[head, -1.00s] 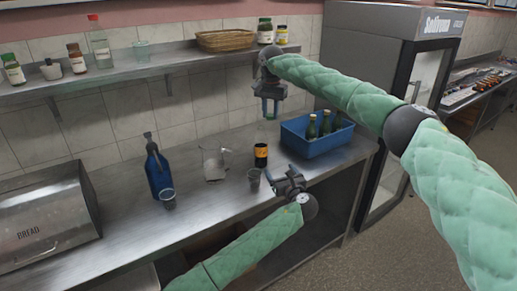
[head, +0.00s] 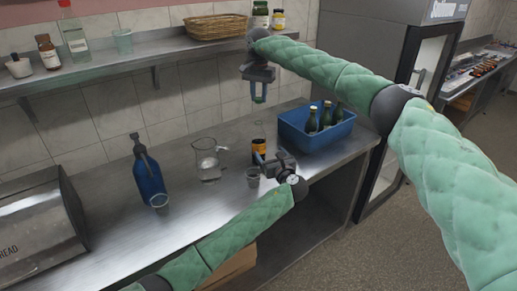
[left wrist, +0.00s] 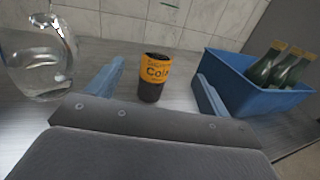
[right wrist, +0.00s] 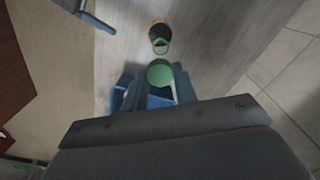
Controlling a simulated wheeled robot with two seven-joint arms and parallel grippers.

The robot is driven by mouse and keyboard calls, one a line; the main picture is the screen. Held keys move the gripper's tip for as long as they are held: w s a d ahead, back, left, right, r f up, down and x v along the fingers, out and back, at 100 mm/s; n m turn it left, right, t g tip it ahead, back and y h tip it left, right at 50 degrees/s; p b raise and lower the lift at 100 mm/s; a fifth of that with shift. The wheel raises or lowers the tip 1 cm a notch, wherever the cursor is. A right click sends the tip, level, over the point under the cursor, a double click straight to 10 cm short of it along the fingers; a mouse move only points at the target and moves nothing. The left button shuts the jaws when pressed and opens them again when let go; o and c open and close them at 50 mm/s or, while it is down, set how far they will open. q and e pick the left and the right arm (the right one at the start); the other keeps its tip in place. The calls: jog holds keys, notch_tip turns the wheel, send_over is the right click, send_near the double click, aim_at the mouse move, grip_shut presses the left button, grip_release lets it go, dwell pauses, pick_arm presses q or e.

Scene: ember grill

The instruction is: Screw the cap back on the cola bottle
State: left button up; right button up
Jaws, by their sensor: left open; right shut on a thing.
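The cola bottle (head: 258,147), dark with an orange label, stands upright on the steel counter. In the left wrist view the bottle (left wrist: 153,88) is just ahead of and between the open blue fingers of my left gripper (left wrist: 158,88), not gripped. In the head view my left gripper (head: 270,160) is low, beside the bottle's front right. My right gripper (head: 259,94) is high above the bottle, pointing down and shut on a green cap. The cap (right wrist: 160,73) shows between its fingers in the right wrist view, with the bottle (right wrist: 159,40) further off.
A blue crate (head: 290,139) with several green bottles is right of the cola bottle. A blue spray bottle (head: 149,177) stands further left. A shelf (head: 180,57) runs above.

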aim_at(261, 142)
pick_arm(q)
jog(key=x, duration=1)
jog(key=shift+w+a+f, duration=0.15)
jog(key=shift+w, duration=0.25)
pick_arm(e)
jog(key=shift+w+f, duration=0.2)
pick_arm(q)
jog(key=shift+w+a, duration=0.2)
jog(key=shift+w, duration=0.25)
pick_arm(e)
jog(key=shift+s+r, duration=0.1)
pick_arm(q)
jog(key=c, duration=1.5)
pick_arm(e)
jog(key=shift+f, duration=2.5)
jog(key=shift+f, duration=0.1)
jog(key=shift+f, duration=0.75)
jog(key=shift+f, duration=0.55)
